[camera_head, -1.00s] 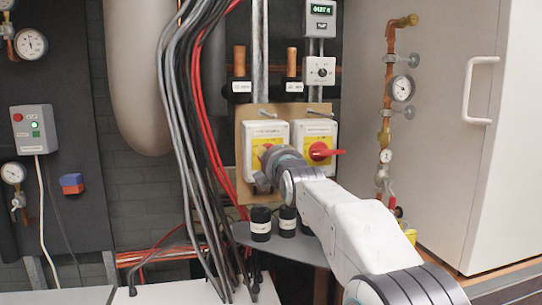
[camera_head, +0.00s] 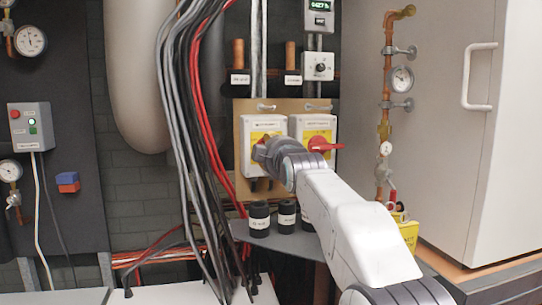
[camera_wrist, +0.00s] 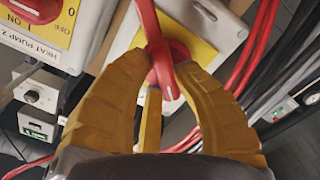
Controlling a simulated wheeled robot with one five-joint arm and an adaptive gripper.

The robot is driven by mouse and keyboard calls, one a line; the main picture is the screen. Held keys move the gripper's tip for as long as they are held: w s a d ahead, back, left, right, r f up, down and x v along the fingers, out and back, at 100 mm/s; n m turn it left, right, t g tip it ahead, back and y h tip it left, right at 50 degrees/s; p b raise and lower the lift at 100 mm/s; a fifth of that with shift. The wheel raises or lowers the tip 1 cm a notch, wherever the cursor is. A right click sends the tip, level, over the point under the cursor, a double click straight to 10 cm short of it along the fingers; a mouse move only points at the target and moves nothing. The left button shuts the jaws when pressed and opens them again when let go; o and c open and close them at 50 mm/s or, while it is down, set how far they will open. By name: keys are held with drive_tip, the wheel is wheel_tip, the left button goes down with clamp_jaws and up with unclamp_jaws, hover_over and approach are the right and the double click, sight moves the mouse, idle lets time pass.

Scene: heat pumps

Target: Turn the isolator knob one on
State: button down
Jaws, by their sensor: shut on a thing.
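Isolator one is a pale box with a yellow plate (camera_head: 257,131), left of its twin on a wooden board in the head view. My gripper (camera_head: 262,152) is in front of it and hides most of its knob. In the wrist view the red knob one (camera_wrist: 158,50) shows its long handle between the yellow fingers of my gripper (camera_wrist: 168,62), which are shut on it. Isolator two's red knob (camera_head: 322,145) is just to the right; it also shows at upper left in the wrist view (camera_wrist: 35,8), beside a HEAT PUMP 2 label.
Hanging black, grey and red cables (camera_head: 195,130) run close on the left. Black capped cylinders (camera_head: 259,218) stand on a grey shelf below. A copper pipe with gauges (camera_head: 387,120) and a white cabinet (camera_head: 440,150) are to the right.

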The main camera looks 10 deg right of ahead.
drive_tip(key=m+b, duration=0.1)
drive_tip(key=m, duration=0.8)
drive_tip(key=shift+f, duration=0.2)
drive_tip(key=shift+m, duration=0.3)
drive_tip(key=c, duration=0.9)
unclamp_jaws()
drive_tip(key=shift+c, duration=0.2)
drive_tip(key=s, duration=1.2)
